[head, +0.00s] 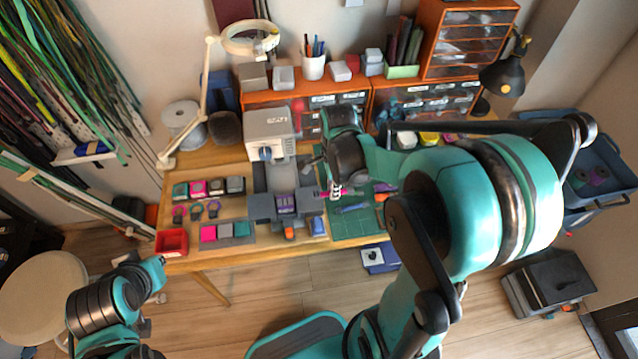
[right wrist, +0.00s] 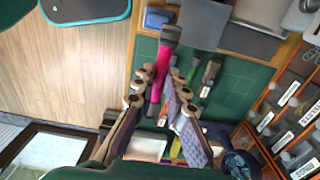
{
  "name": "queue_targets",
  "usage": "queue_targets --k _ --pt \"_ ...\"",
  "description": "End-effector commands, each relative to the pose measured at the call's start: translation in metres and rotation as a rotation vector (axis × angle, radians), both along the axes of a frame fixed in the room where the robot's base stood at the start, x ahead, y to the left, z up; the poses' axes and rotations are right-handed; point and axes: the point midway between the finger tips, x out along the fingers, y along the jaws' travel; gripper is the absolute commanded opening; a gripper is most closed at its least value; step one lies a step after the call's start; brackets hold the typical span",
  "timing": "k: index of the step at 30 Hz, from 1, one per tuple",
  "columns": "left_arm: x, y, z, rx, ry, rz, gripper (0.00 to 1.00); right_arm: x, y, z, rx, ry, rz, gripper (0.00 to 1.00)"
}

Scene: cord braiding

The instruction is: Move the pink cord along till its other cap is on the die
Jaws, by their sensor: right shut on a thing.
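My right gripper (head: 335,191) reaches down over the right side of the bench. In the right wrist view its fingers (right wrist: 155,88) are shut on the pink cord (right wrist: 160,72). The cord's dark grey cap (right wrist: 171,34) sticks out beyond the fingertips, over the edge of the green mat.
A green mat (head: 352,226) with small tools lies under my right gripper. A blue block (head: 318,226) sits at the mat's left. A red tray (head: 171,242) and several coloured pieces lie on the bench's left. Drawers (head: 425,100) and a lamp stand behind.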

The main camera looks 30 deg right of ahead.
Motion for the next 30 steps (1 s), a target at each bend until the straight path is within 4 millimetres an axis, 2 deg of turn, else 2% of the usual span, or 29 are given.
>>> queue_targets --k 5,30 --pt "0.000 0.000 0.001 0.000 0.000 0.000 0.00 0.000 0.004 0.004 0.000 0.000 0.003 0.00" --pt "0.000 0.000 -0.004 0.000 0.000 0.000 0.00 0.036 0.055 0.004 0.000 0.000 0.002 0.00"
